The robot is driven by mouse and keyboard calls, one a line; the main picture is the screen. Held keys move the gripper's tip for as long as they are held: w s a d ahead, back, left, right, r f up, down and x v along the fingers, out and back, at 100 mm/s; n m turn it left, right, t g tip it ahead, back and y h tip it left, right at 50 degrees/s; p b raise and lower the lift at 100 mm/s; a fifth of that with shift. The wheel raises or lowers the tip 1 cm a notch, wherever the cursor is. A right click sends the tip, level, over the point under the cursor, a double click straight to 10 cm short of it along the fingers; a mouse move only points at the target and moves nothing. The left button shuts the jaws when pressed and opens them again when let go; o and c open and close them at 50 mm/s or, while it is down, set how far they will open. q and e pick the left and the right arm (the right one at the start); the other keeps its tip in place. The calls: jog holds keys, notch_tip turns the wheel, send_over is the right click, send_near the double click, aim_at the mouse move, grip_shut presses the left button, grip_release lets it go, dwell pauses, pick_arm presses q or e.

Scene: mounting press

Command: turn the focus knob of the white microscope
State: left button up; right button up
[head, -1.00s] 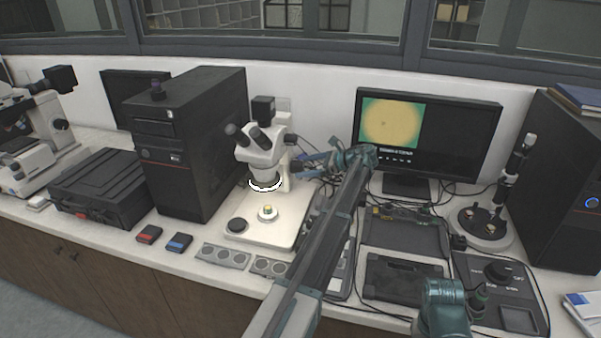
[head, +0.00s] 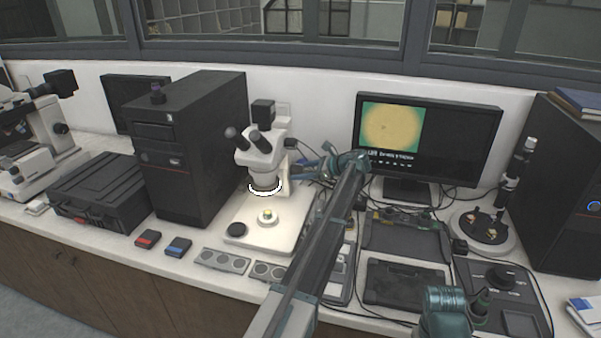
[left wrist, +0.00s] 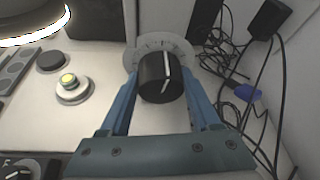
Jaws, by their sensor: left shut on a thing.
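The white microscope (head: 262,158) stands on its pale base left of the monitor, with a lit ring under its head. Its focus knob (left wrist: 158,78) is black with a white line and sits before a pale dial with marks, in the left wrist view. My left gripper (head: 308,164) reaches the microscope's right side. Its blue fingers (left wrist: 160,98) stand on either side of the knob, shut on it. In the head view the knob is mostly hidden by the gripper. My right gripper is not seen; only a teal part of my arm shows at the bottom right.
The monitor (head: 425,140) shows a yellow disc on green. A black computer tower (head: 195,145) stands left of the microscope. A small sample (head: 268,216) sits on the microscope base. Loose black cables (left wrist: 235,60) lie just right of the knob, near a blue plug.

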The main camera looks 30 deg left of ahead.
pick_arm(q)
jog(key=shift+c, duration=0.8)
jog(key=shift+s+f+n+t+y+b, duration=0.15)
jog(key=shift+n+t+y+b, duration=0.25)
jog(key=shift+n+t+b, duration=0.6)
jog(key=shift+n+t+y+b, duration=0.3)
jog(key=shift+n+y+b, duration=0.15)
jog(key=shift+n, duration=0.85)
jog(key=o, duration=1.4)
jog(key=shift+d, duration=0.15)
